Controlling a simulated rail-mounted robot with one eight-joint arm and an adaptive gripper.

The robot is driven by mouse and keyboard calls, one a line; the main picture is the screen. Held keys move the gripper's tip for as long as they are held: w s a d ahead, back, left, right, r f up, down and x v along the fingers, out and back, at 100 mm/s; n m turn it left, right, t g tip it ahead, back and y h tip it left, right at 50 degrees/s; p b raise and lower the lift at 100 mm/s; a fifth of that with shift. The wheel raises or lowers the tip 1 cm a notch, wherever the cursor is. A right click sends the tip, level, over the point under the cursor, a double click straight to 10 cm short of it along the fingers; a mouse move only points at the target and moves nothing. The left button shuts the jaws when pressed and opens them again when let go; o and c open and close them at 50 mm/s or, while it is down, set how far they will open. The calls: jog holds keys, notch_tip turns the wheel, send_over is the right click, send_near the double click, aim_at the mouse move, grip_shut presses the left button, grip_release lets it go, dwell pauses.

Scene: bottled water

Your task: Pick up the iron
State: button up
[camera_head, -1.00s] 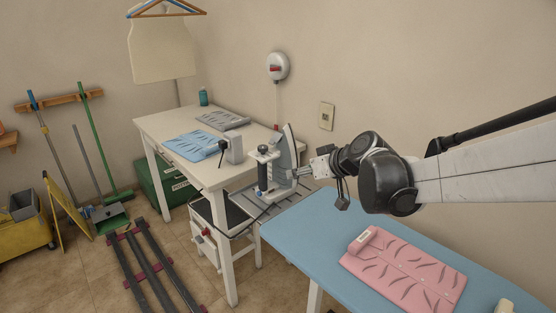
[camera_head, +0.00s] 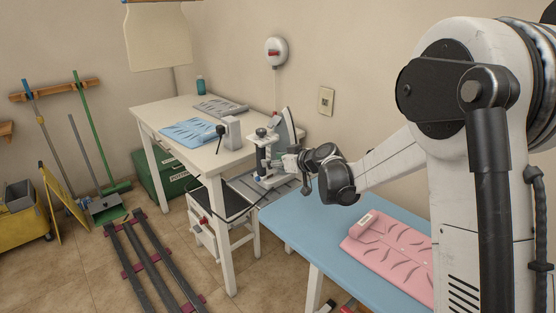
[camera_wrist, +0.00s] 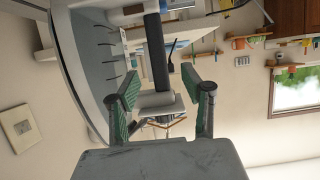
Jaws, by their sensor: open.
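The iron (camera_head: 287,127) stands upright on its heel, with its grey soleplate toward the wall, on the rack at the far end of the blue ironing board (camera_head: 285,217). In the wrist view its large grey body (camera_wrist: 88,60) fills the left side, and its dark handle (camera_wrist: 157,55) runs down to a white part between my fingers. My gripper (camera_head: 287,161) is close beside the iron. In the wrist view my gripper (camera_wrist: 162,98) is open, with green-padded fingers either side of the handle's lower end. I cannot tell whether they touch it.
A folded pink garment (camera_head: 390,252) lies on the ironing board. A white table (camera_head: 165,112) with a folded blue cloth (camera_head: 190,131) stands behind the iron. Brooms and a yellow bucket (camera_head: 22,225) are at the left.

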aim_at(264, 158)
jog(key=b+x, duration=0.1)
jog(key=x, duration=0.7)
jog(key=shift+w, duration=0.15)
jog(key=shift+d+r, duration=0.1)
grip_shut()
